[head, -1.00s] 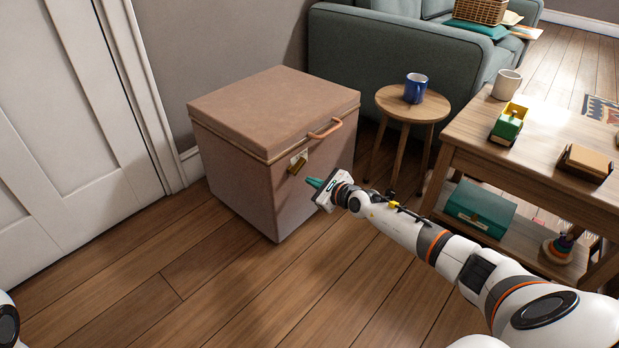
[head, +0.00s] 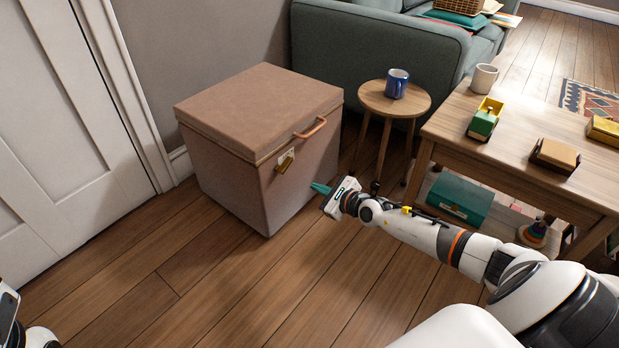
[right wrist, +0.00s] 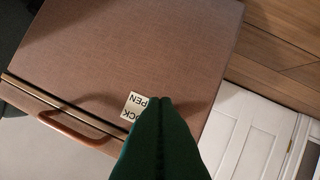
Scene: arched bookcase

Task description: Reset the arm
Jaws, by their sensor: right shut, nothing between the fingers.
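My right arm reaches in from the lower right in the head view. My right gripper (head: 321,188) has green fingers and is shut and empty, in front of the right side of a brown fabric-covered box (head: 235,180), apart from it as far as I can tell. The right wrist view shows the closed green fingers (right wrist: 160,102) with the box (right wrist: 130,50) beyond them. The box lid is closed. A copper handle (head: 311,128) and a brass latch (head: 285,163) are on its front. Part of my left arm shows at the lower left edge; its gripper is out of view.
A round stool (head: 416,107) with a blue mug (head: 396,84) stands behind my right arm. A wooden table (head: 500,150) at the right bears a white mug (head: 484,77) and a green toy truck (head: 484,119). A white door (head: 70,130) is left. The floor in front is clear.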

